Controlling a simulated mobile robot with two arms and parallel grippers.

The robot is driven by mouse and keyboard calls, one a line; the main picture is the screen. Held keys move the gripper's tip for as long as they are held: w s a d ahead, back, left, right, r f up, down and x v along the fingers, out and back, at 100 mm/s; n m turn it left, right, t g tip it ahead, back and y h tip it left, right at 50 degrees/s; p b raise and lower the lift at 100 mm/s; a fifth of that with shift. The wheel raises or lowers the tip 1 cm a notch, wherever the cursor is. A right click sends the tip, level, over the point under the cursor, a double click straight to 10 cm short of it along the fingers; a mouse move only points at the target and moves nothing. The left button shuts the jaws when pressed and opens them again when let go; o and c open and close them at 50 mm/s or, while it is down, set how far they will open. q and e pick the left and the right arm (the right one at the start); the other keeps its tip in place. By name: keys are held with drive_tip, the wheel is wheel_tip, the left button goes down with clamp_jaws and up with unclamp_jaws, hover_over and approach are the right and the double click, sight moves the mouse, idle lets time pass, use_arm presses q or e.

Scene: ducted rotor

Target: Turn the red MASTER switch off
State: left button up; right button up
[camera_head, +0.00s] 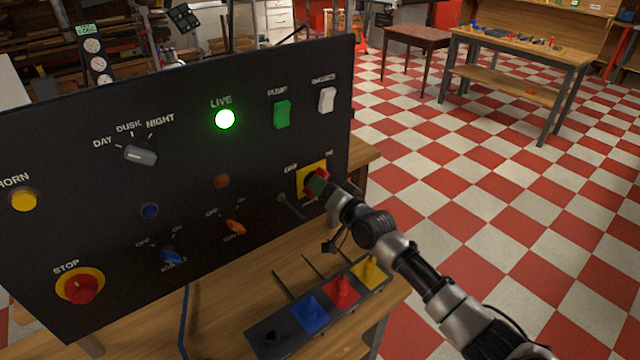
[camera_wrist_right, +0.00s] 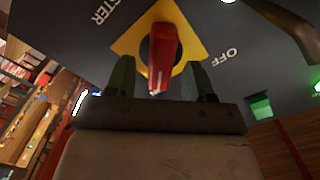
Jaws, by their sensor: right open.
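The red MASTER switch (camera_wrist_right: 164,55) is a red handle on a yellow plate (camera_wrist_right: 128,42) on the black panel. In the head view its yellow plate (camera_head: 309,170) is at the panel's lower right, and my right gripper hides much of the red handle. My right gripper (camera_head: 318,185) is at the switch. In the right wrist view its two fingers (camera_wrist_right: 158,80) stand open, one on each side of the red handle, with gaps visible. Lettering ending in "STER" and the word OFF show beside the plate. My left gripper is not in view.
The black panel (camera_head: 190,100) also carries a lit green LIVE lamp (camera_head: 225,119), a green PUMP switch (camera_head: 282,114), a red STOP button (camera_head: 80,288) and several knobs. A tray of coloured pieces (camera_head: 262,338) lies on the bench below my right arm.

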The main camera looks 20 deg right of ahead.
drive_tip(key=shift+x, duration=0.85)
drive_tip(key=c, duration=0.9)
